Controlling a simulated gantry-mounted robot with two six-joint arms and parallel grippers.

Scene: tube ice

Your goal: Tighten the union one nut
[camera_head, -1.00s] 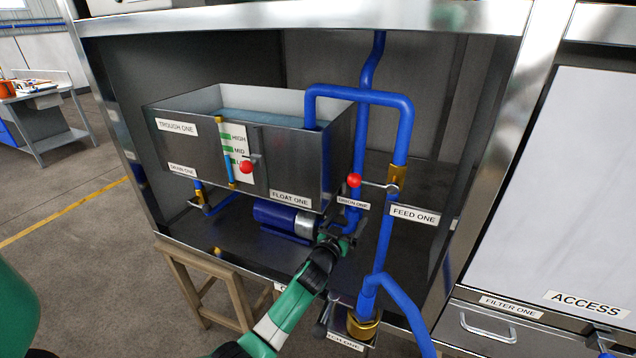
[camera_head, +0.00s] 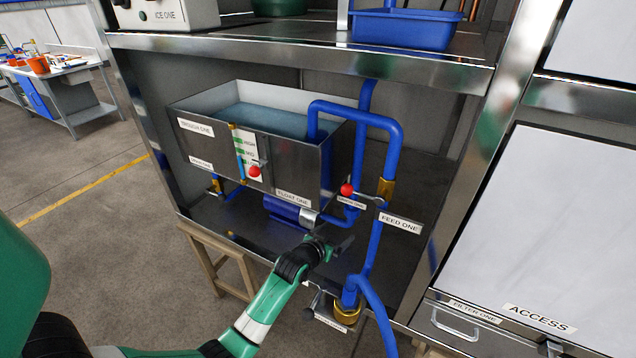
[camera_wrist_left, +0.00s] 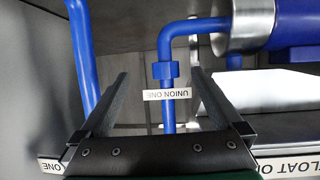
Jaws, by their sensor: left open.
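The union one nut (camera_wrist_left: 166,70) is a blue collar on a vertical blue pipe, directly above the "UNION ONE" label (camera_wrist_left: 166,94), which reads upside down in the left wrist view. My left gripper (camera_wrist_left: 159,74) is open, with one finger on each side of the nut in that picture. The fingers look apart from the nut and nothing is held. In the head view my left gripper (camera_head: 336,244) is in the lower bay below the union one label (camera_head: 351,202); I cannot make out the nut clearly there.
A blue pump with a silver end (camera_head: 307,218) sits close to the gripper. The steel trough (camera_head: 225,165) is above it. The blue feed pipe (camera_head: 377,235) with a red-knobbed valve (camera_head: 347,189) stands right. A brass fitting (camera_head: 346,312) is below.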

